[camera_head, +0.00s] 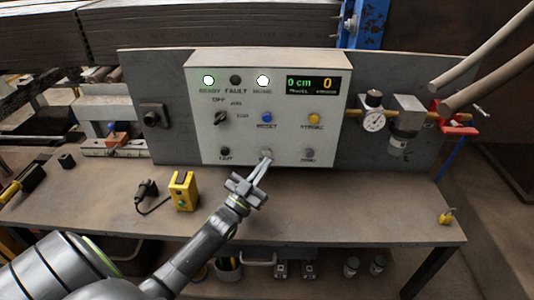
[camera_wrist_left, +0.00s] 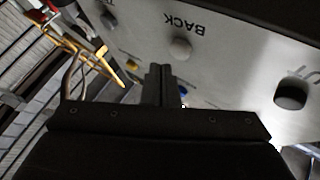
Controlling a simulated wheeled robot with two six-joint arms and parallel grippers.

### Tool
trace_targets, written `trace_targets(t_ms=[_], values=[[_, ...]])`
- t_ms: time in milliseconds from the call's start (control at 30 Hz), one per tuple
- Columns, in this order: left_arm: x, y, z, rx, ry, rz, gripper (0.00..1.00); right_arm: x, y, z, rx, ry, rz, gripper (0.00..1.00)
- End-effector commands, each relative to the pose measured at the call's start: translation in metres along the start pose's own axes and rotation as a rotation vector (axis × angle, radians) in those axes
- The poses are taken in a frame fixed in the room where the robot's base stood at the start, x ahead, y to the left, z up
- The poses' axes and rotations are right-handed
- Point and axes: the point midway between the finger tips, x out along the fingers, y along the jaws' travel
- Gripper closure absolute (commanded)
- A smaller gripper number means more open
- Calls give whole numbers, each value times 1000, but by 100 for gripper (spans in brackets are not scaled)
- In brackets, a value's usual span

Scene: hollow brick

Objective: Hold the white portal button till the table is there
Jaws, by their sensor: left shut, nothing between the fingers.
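The control panel (camera_head: 265,108) stands upright at the back of the bench. A whitish button (camera_head: 267,152) sits in its lower row, partly covered by my left gripper (camera_head: 264,163). In the left wrist view a pale round button (camera_wrist_left: 181,47) is beside the label "BACK". The closed, empty fingers of my left gripper (camera_wrist_left: 161,72) point toward the panel just beside that button. I cannot tell whether they touch it. My right gripper is not in view.
The panel also has a blue button (camera_head: 267,117), a yellow button (camera_head: 314,118), a dark knob (camera_head: 221,118) and several lamps. A yellow box (camera_head: 183,191) stands on the bench (camera_head: 330,210) left of my gripper. A gauge (camera_head: 374,121) is right of the panel. The bench's right front is mostly clear.

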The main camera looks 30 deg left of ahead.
Motion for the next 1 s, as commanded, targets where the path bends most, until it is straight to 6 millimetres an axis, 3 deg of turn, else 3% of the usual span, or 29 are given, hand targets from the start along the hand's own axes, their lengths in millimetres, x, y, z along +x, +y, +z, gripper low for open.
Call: trace_targets(t_ms=[433,1000], values=[[-29,21,-22,-1,0,-1,100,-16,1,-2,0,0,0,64],[-31,23,-23,0,0,0,100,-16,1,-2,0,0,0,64]])
